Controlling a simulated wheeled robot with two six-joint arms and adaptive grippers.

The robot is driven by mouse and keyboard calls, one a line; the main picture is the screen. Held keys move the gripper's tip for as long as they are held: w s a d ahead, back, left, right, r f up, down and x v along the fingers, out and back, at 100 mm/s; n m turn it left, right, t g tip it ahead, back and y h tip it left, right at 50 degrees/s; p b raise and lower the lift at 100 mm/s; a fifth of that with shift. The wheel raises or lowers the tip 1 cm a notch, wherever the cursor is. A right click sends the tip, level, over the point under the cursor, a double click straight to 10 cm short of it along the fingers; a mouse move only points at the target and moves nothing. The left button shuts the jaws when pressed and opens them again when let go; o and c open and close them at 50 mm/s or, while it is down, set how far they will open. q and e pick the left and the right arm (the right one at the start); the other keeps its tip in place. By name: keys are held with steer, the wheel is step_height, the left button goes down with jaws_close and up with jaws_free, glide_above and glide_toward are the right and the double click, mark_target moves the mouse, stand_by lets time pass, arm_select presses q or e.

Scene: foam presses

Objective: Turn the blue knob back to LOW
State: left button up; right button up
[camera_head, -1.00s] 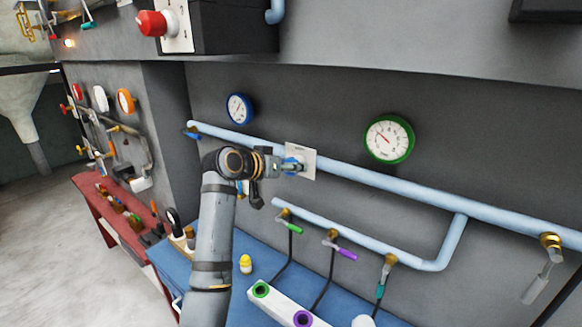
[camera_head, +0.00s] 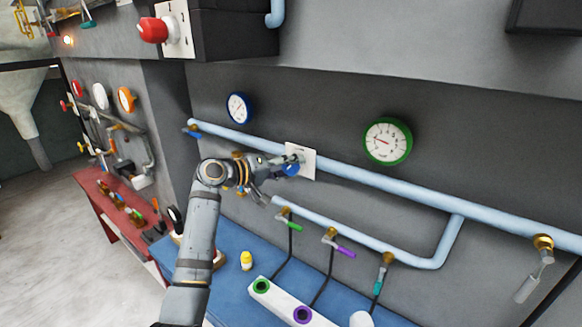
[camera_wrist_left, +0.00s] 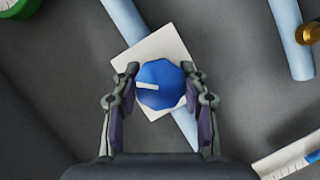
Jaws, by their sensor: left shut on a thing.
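The blue knob (camera_wrist_left: 163,84) sits on a white square plate (camera_wrist_left: 133,62), with a white line on its face pointing left in the left wrist view. In the head view the knob (camera_head: 291,170) shows partly at the plate (camera_head: 306,167) on the grey wall. My left gripper (camera_wrist_left: 163,80) is shut on the knob, with one finger on each side of it. In the head view the gripper (camera_head: 285,166) reaches the knob from the left. The plate's markings are too small to read. My right gripper is not in view.
Light-blue pipes (camera_head: 400,187) run along the wall beside the plate. A blue-rimmed gauge (camera_head: 239,108) and a green-rimmed gauge (camera_head: 388,141) hang above. Small valves (camera_head: 290,224) and a blue bench (camera_head: 233,262) are below. A red knob (camera_head: 153,30) is at upper left.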

arm_select(q)
steer(key=n+h+b, duration=0.1)
steer(key=n, duration=0.2)
steer(key=shift+f+n+h, duration=0.1)
steer(key=shift+n+h, duration=0.2)
steer(key=shift+h, duration=0.1)
steer(key=shift+n+t+h+b, duration=0.45)
steer(key=shift+n+t+h, duration=0.15)
steer(key=shift+n, duration=1)
steer(key=o, duration=1.2)
steer(key=shift+c, duration=0.2)
steer(key=shift+a, duration=0.1)
steer(key=r+v, duration=0.1)
steer(key=v, duration=1)
steer(key=shift+s+a+f, duration=0.25)
steer(key=shift+a+f, duration=0.1)
steer(key=shift+f, duration=0.15)
